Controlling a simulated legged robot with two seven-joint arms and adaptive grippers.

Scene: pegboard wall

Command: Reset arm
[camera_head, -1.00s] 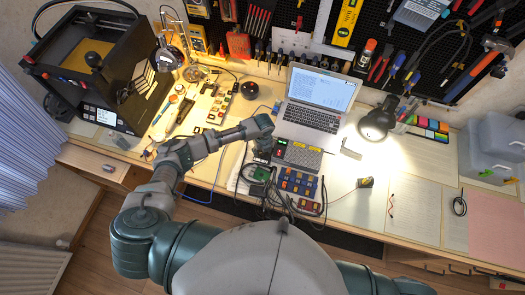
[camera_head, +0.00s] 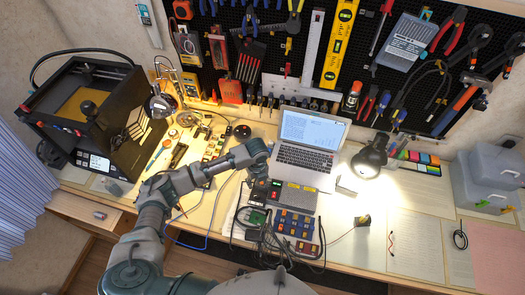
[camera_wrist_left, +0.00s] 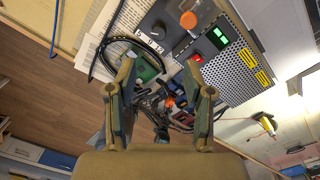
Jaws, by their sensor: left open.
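My left arm (camera_head: 205,174) comes in from the lower left and reaches over the workbench. Its gripper (camera_head: 260,168) is at the far end of the arm, left of the laptop and over the near electronics, and its fingers are mostly hidden there. In the left wrist view the two fingers (camera_wrist_left: 160,75) are spread apart with nothing held between them. Beyond them lie a perforated metal box (camera_wrist_left: 232,68) with a red switch, a green circuit board (camera_wrist_left: 147,66) and cables. My right arm and gripper are not in view.
The open laptop (camera_head: 305,155) stands mid-bench, with a lit lamp (camera_head: 370,157) to its right. A 3D printer (camera_head: 85,105) stands at left. Grey bins (camera_head: 485,178) are at right. The pegboard (camera_head: 290,60) of tools rises behind. Papers cover the right bench.

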